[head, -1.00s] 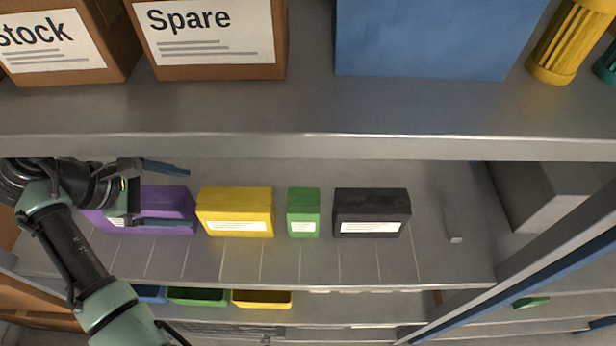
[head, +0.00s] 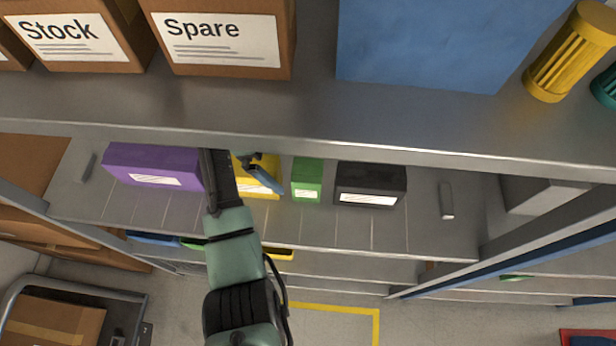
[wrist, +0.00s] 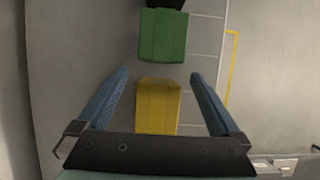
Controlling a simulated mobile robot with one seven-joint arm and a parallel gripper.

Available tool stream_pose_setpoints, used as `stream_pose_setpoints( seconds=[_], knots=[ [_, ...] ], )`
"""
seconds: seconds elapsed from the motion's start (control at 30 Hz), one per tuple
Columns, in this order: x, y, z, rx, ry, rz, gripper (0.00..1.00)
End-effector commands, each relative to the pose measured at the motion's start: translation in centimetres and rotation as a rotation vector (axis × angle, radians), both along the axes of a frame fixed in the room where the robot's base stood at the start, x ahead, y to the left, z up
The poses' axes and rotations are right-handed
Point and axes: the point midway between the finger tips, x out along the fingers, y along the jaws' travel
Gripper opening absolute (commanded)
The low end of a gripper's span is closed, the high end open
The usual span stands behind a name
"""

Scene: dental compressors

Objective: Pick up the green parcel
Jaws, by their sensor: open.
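The green parcel (head: 307,182) stands upright on the middle shelf between the yellow and black parcels, a white label on its front. In the wrist view the green parcel (wrist: 164,36) lies just beyond my fingertips, roughly centred between their lines. My gripper (head: 270,178) is in front of the yellow parcel in the head view; only one blue finger shows clearly there. In the wrist view my gripper (wrist: 160,77) is open with nothing gripped. The yellow parcel (wrist: 158,105) shows between its two blue fingers; I cannot tell the depth gap.
The purple parcel (head: 150,163) stands left and the black parcel (head: 370,182) right of the green one. The upper shelf edge (head: 400,155) overhangs the row, bearing brown boxes and a blue box (head: 430,40). Bare shelf shows in front of the parcels.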

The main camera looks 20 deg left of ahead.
Motion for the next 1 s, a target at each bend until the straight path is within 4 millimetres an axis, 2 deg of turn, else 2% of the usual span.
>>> stream_pose_setpoints(
  seconds=[0.13,0.33,0.53,0.8,1.0],
  knots=[
    [0.3,-1.5,0.0,0.000,-0.001,-0.004,1.00],
    [0.9,-4.9,-0.1,-0.002,0.002,-0.002,1.00],
    [1.0,-5.6,-2.4,-0.001,0.001,0.001,1.00],
    [1.1,-5.6,-2.8,-0.001,-0.001,0.000,1.00],
    [1.1,-5.6,-2.7,-0.001,-0.001,0.000,0.64]
  ],
)
